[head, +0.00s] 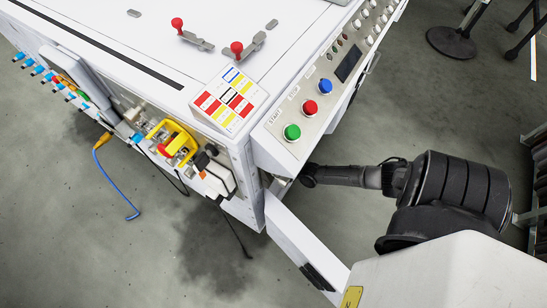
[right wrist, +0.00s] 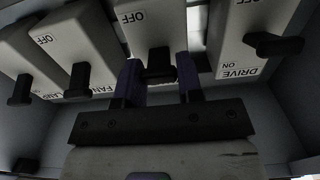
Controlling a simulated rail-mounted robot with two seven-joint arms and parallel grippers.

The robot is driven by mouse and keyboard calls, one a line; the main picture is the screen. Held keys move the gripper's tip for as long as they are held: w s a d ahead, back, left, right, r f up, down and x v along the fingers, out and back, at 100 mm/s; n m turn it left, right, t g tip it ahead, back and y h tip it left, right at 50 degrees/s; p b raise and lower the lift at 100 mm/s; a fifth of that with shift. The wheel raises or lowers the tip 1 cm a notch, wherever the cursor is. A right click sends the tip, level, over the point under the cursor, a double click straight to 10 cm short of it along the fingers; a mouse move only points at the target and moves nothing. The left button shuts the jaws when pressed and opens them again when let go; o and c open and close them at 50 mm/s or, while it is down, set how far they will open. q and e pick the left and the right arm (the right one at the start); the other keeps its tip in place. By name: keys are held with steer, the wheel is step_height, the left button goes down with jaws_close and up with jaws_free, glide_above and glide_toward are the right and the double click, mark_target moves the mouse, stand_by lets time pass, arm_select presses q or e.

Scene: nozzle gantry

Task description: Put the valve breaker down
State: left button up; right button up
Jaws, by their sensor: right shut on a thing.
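In the right wrist view several grey breakers with black levers stand in a row. The middle breaker (right wrist: 150,25), marked OFF at its top, has its lower label hidden by my gripper; it sits between the ones marked FAN and DRIVE, and I take it for the valve breaker. My right gripper (right wrist: 160,84) has its two dark purple fingers on either side of this breaker's black lever (right wrist: 159,62) and is shut on it. In the head view my right arm reaches under the control panel and the gripper is hidden. My left gripper is in neither view.
The FAN breaker (right wrist: 70,55) and DRIVE breaker (right wrist: 250,30) stand close on either side. In the head view the control panel (head: 313,125) with green, red and blue buttons overhangs my arm. A white cabinet door (head: 292,240) stands open below.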

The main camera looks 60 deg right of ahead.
steer(key=f+t+b, duration=0.1)
steer(key=t+b, duration=0.1)
steer(key=shift+f+h+b, duration=0.2)
steer(key=shift+h+b, duration=0.1)
steer(key=shift+b, duration=0.05)
steer(key=shift+t+b, duration=0.8)
steer(key=shift+b, duration=0.1)
steer(key=o, duration=0.9)
steer(key=shift+o, duration=0.2)
